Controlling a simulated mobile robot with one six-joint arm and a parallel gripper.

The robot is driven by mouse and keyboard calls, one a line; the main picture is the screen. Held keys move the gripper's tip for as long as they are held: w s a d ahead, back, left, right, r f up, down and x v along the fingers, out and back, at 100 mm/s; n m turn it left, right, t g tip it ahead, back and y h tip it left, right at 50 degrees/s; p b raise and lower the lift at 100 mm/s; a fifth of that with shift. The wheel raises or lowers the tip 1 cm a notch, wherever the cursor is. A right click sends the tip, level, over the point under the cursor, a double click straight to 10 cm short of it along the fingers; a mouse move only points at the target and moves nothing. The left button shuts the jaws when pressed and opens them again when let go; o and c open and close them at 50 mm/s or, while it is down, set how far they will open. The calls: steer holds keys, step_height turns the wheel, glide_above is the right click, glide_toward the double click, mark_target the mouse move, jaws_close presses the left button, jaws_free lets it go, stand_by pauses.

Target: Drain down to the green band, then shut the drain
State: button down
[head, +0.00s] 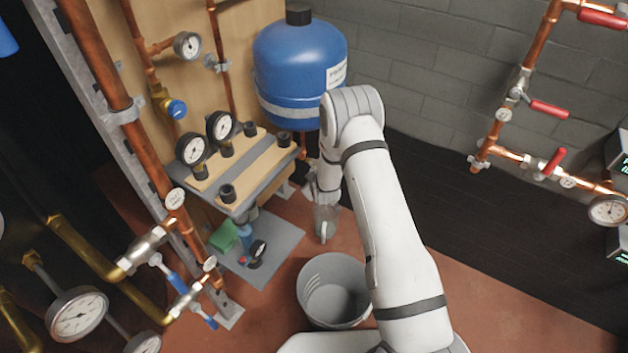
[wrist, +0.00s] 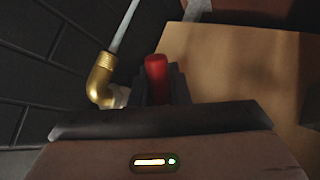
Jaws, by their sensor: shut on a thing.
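In the wrist view my gripper (wrist: 158,85) is shut on a red drain handle (wrist: 157,72), its dark fingers on either side. A brass elbow outlet (wrist: 101,82) is just left of the fingers. A thin pale stream (wrist: 123,28) runs from its mouth, looking like water. In the head view my gripper (head: 325,215) is low, below the blue vessel (head: 298,50); the drain handle cannot be made out there. Gauges stand on the bench (head: 192,150) and on the back board (head: 187,45). No green band can be made out on their dials.
A grey bucket (head: 333,292) stands on the red floor, just in front of my gripper. The pump bench (head: 240,170) is close on the left. Copper pipes with red levers (head: 549,108) run along the right wall. Open floor lies at the right.

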steer(key=shift+a, duration=0.1)
steer(key=c, duration=1.4)
jaws_free()
steer(key=shift+p+v, duration=1.2)
steer(key=shift+v, duration=2.7)
